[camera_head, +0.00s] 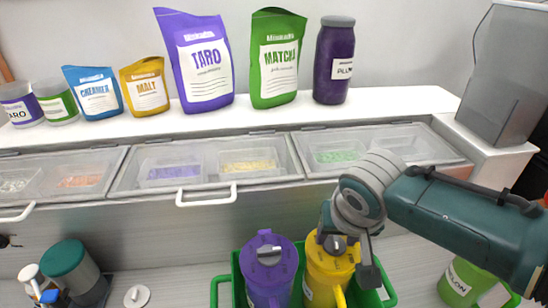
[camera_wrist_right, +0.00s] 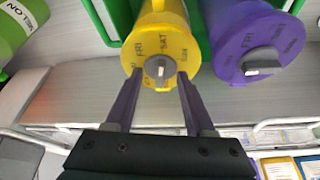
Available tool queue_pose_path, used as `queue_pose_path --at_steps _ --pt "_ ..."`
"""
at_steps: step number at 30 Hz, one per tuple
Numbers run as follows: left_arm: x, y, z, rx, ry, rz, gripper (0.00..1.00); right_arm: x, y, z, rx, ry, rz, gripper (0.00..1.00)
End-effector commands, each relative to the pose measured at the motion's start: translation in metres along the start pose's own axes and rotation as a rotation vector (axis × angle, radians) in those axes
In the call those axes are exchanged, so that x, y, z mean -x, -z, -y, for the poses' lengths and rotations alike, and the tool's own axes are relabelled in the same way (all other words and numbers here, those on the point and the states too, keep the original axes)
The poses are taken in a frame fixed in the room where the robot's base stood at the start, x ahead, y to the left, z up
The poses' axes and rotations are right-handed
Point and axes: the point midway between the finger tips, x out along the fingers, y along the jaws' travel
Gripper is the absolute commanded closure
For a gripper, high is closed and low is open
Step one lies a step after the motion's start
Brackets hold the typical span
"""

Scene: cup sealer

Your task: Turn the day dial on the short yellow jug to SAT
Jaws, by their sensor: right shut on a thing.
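The yellow jug (camera_head: 328,268) stands in a green carrier, its lid partly covered by my right arm in the head view. In the right wrist view the yellow lid (camera_wrist_right: 150,30) shows FRI, SAT and SUN around a grey day dial (camera_wrist_right: 158,69). SAT is printed just above the dial; I cannot tell exactly which day it points to. My right gripper (camera_wrist_right: 159,74) is at the lid, a finger on each side of the dial, shut on it; the contact itself is not clear. It also shows in the head view (camera_head: 350,252). My left gripper is not in view.
A purple jug (camera_head: 268,272) stands close to the left in the green carrier (camera_head: 236,280). A green MELON container (camera_head: 462,283) is at right. Behind are lidded bins with white handles (camera_head: 206,196) and a shelf of bags. A teal-lidded container (camera_head: 66,262) is at left.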

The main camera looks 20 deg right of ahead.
Motion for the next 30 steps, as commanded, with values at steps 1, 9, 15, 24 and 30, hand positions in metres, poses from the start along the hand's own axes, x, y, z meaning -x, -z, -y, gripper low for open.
queue_pose_path --at_steps 1,9,15,24,30 --pt "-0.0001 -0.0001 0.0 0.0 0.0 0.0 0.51 -0.0003 0.0005 -0.0003 -0.002 -0.001 -0.002 1.0" --pt "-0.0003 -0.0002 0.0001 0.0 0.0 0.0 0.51 -0.0005 0.0007 -0.0006 -0.002 -0.002 -0.002 1.0" --pt "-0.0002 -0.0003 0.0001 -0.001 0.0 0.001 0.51 -0.0004 0.0005 -0.0007 -0.002 -0.002 -0.002 0.3" --pt "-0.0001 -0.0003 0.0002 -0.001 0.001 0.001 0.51 -0.0002 0.0004 -0.0004 -0.002 -0.002 -0.001 0.16" --pt "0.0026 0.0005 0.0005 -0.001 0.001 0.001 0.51 0.0056 0.0008 -0.0002 -0.002 -0.001 -0.001 0.16"
